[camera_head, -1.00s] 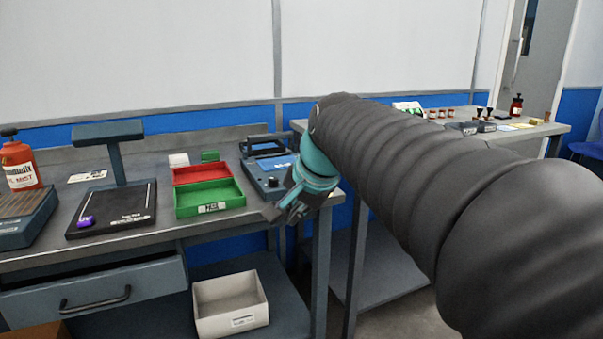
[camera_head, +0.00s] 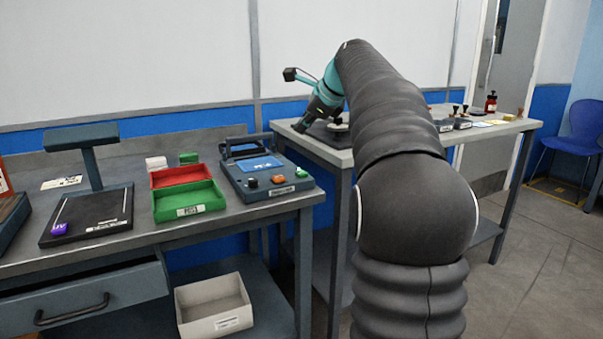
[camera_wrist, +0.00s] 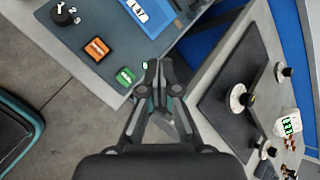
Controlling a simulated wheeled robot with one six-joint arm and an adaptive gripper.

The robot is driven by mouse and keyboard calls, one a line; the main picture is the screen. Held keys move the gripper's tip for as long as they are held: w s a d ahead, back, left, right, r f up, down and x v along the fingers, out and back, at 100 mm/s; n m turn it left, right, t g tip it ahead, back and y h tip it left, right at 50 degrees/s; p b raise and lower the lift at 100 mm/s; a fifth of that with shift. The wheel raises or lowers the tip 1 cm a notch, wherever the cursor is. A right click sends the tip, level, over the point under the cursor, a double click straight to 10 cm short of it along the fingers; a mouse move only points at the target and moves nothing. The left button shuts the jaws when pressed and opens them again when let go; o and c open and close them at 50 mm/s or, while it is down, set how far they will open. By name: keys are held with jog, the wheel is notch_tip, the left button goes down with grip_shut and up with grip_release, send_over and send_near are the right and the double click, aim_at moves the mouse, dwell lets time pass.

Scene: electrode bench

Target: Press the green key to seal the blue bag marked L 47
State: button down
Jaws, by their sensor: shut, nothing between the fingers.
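The blue bag (camera_head: 259,163) lies on top of the grey-blue sealer (camera_head: 232,180); in the wrist view the bag (camera_wrist: 158,20) shows a white label reading L 47. The green key (camera_head: 302,172) is at the right front of the sealer's panel, beside an orange key (camera_head: 278,180) and a black knob (camera_head: 252,183). In the wrist view the green key (camera_wrist: 125,76) is just left of my fingertips. My gripper (camera_head: 300,127) is shut and empty, above and beyond the sealer's right side, apart from the key.
A red and green tray (camera_head: 178,216) stands left of the sealer, and a black stand (camera_head: 60,240) farther left. A second table (camera_head: 340,158) on the right carries a dark mat (camera_wrist: 232,85) and several small items. A gap separates the tables.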

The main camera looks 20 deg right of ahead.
jog(key=shift+f, duration=0.1)
jog(key=b, duration=0.4)
send_over(303, 173)
notch_tip(303, 173, down, 7)
jog(key=shift+r, duration=0.15)
jog(key=shift+f+b, duration=0.45)
jog(key=shift+f, duration=0.5)
jog(key=shift+f, duration=0.15)
dwell(0.5)
jog(key=shift+f, duration=0.25)
jog(key=shift+f, duration=0.5)
dwell(1.0)
jog(key=shift+r, duration=0.1)
jog(key=shift+r+p, duration=0.8)
jog(key=shift+p, duration=0.05)
